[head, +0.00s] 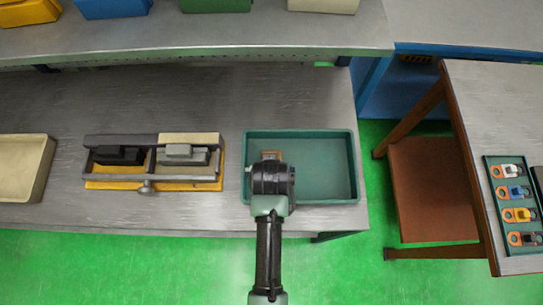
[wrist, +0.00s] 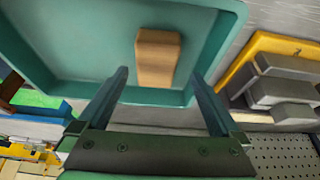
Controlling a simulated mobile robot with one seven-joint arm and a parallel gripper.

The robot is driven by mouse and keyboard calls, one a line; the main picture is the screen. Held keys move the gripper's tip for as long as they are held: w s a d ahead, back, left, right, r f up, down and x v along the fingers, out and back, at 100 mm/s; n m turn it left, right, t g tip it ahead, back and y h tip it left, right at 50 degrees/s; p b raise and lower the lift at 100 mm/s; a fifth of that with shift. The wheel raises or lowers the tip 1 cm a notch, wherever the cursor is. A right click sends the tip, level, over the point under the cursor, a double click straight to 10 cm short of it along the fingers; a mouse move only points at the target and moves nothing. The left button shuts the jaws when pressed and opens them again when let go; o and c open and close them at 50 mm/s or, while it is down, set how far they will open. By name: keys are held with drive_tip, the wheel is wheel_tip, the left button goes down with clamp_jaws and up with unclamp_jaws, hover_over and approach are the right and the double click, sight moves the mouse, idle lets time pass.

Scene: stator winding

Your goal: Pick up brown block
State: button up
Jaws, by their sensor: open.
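The brown block (wrist: 157,58) lies in the teal tray (wrist: 80,68), close to the tray wall nearest my gripper in the wrist view. In the head view only a small part of the brown block (head: 271,155) shows past my wrist, inside the teal tray (head: 330,196) near its left side. My gripper (wrist: 160,85) is open and empty in the wrist view. Its two fingers point toward the tray, with the block ahead between their lines. In the head view my wrist covers the fingers and most of the block.
Left of the tray stands a fixture (head: 147,187) on a yellow base with black and grey blocks. A cream bin (head: 40,180) is at the far left. A shelf (head: 330,32) with colored bins runs along the back. A side table (head: 480,110) stands at right.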

drive_tip(key=shift+w+d+p+x, duration=0.15)
drive_tip(key=shift+w+p+x, duration=0.1)
drive_tip(key=shift+x, duration=0.9)
drive_tip(key=shift+w+d+p+x, duration=0.1)
drive_tip(key=shift+p+x, duration=0.1)
drive_tip(key=shift+x, duration=0.9)
drive_tip(key=shift+w+f, duration=0.1)
drive_tip(key=shift+f, duration=0.1)
drive_tip(key=shift+f, duration=0.25)
drive_tip(key=c, duration=1.5)
